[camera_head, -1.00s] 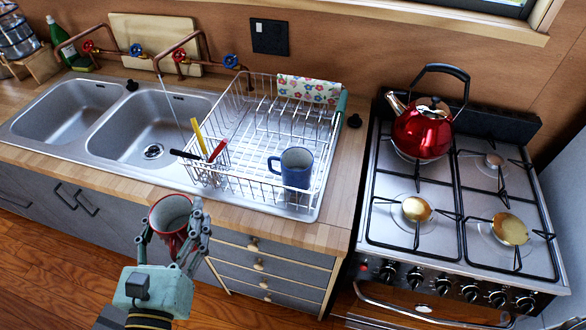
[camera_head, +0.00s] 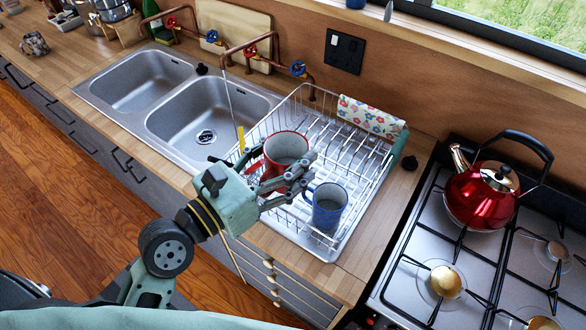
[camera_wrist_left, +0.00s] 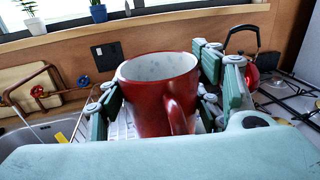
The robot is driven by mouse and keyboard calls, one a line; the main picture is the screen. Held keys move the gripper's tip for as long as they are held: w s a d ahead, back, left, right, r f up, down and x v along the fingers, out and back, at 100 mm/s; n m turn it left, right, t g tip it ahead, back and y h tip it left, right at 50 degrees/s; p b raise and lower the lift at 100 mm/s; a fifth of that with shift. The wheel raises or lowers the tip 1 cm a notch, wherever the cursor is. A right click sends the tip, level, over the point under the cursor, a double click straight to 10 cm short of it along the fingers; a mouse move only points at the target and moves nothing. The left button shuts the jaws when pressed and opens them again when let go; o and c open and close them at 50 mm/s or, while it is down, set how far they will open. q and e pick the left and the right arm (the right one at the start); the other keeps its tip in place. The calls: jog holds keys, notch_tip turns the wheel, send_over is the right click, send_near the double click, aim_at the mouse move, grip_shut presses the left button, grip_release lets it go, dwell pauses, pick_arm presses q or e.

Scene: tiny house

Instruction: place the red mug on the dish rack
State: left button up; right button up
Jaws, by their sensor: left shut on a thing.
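The red mug (camera_head: 287,149) is upright between the fingers of my left gripper (camera_head: 283,172), which is shut on it. In the head view they are over the left front part of the white wire dish rack (camera_head: 362,160). I cannot tell whether the mug touches the rack. The left wrist view shows the mug (camera_wrist_left: 160,95) between the fingers, its handle toward the camera, with rack wires behind it. A blue mug (camera_head: 326,206) stands in the rack just right of my gripper. My right gripper is not in view.
A double sink (camera_head: 205,110) with copper taps is left of the rack. A flowered cloth (camera_head: 370,118) hangs on the rack's back edge. The stove with a red kettle (camera_head: 480,195) is at the right. The rack's back middle is free.

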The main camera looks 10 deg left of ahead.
pick_arm(q)
jog(key=shift+w+a+f+p, duration=0.1)
jog(key=shift+w+f+p, duration=0.25)
jog(key=shift+w, duration=0.3)
jog(key=shift+w+a+f+p, duration=0.1)
jog(key=shift+w+f+p, duration=0.2)
jog(key=shift+w, duration=0.3)
jog(key=w+f, duration=0.1)
jog(key=w, duration=0.2)
jog(key=w+f, duration=0.1)
jog(key=shift+w+a+f, duration=0.2)
jog(key=shift+a+f, duration=0.1)
jog(key=shift+a, duration=0.05)
jog(key=f, duration=0.1)
jog(key=f+b, duration=0.1)
jog(key=f, duration=0.2)
jog(key=shift+w+a+f, duration=0.15)
jog(key=shift+w+f, duration=0.05)
jog(key=shift+w, duration=0.1)
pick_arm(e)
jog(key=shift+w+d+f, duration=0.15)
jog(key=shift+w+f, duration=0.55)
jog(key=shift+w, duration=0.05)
pick_arm(q)
jog(key=shift+f+b, duration=0.1)
jog(key=shift+b, duration=0.2)
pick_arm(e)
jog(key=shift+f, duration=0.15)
